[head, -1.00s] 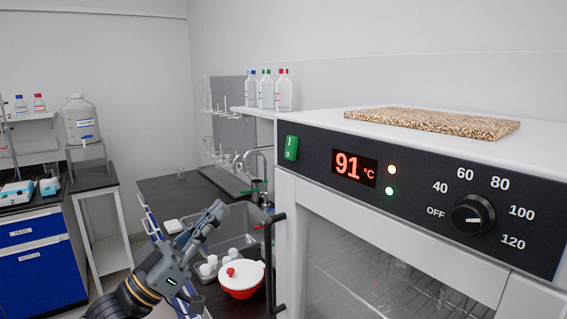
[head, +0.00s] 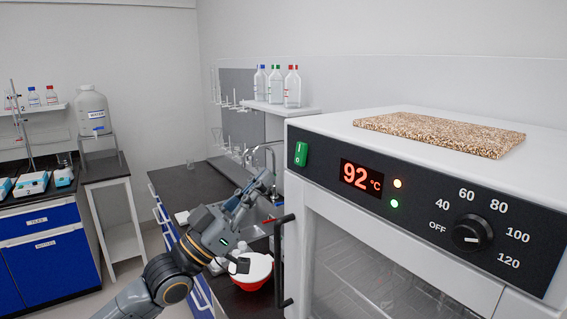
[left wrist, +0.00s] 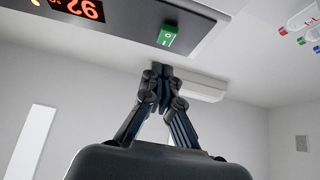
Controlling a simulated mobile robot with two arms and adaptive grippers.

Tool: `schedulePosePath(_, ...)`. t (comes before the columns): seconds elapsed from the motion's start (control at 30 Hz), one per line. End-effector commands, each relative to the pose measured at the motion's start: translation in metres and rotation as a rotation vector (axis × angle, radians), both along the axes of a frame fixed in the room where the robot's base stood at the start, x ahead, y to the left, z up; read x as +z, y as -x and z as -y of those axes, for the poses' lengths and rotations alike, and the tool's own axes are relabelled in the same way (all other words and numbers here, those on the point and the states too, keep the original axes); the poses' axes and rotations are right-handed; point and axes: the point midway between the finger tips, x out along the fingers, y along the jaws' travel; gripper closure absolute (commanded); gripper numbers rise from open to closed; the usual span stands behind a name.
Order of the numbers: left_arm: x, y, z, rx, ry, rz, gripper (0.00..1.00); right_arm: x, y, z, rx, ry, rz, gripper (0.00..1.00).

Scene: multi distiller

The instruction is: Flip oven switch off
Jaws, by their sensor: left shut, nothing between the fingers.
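The oven (head: 345,122) stands at the right of the head view. Its green rocker switch (head: 301,154), marked I and O, is at the left end of the black front panel. The display (head: 361,177) reads 92 °C, and an orange and a green lamp glow beside it. My left gripper (head: 266,180) is shut and empty, left of the switch and a little lower in the picture. In the left wrist view the switch (left wrist: 167,36) appears upside down, just beyond the shut fingertips (left wrist: 161,72), with no clear contact. My right gripper is not in view.
A black dial (head: 472,233) is on the panel's right. The oven door handle (head: 283,262) projects below the switch. A red bowl with a white lid (head: 256,268) is behind my left arm. A cork-like board (head: 440,132) lies on the oven.

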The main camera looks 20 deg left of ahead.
Motion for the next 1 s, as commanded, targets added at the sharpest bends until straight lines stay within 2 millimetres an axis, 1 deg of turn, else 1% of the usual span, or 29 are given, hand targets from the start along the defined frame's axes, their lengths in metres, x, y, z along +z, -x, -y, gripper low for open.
schedulePosePath(0.03,0.014,-0.007,0.005,-0.001,0.004,0.002,1.0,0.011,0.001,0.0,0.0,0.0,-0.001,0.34)
schedulePosePath(0.07,0.016,-0.01,0.009,-0.002,0.003,0.002,1.0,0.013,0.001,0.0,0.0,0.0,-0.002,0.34)
schedulePosePath(0.13,0.011,-0.021,0.016,-0.001,0.002,-0.003,1.0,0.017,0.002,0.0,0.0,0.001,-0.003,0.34)
schedulePosePath(0.3,0.006,-0.036,0.027,-0.001,0.001,0.0,1.0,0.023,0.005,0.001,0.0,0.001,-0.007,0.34)
schedulePosePath(0.47,0.003,-0.041,0.032,0.001,-0.001,0.0,1.0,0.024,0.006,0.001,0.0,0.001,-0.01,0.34)
schedulePosePath(0.73,0.002,-0.041,0.032,0.0,-0.001,-0.001,1.0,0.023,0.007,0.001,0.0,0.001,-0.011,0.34)
schedulePosePath(0.87,-0.001,-0.042,0.033,-0.001,0.008,0.009,1.0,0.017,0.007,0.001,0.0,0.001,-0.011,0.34)
schedulePosePath(1.0,-0.009,-0.047,0.036,0.0,0.044,0.051,1.0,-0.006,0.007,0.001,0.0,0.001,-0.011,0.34)
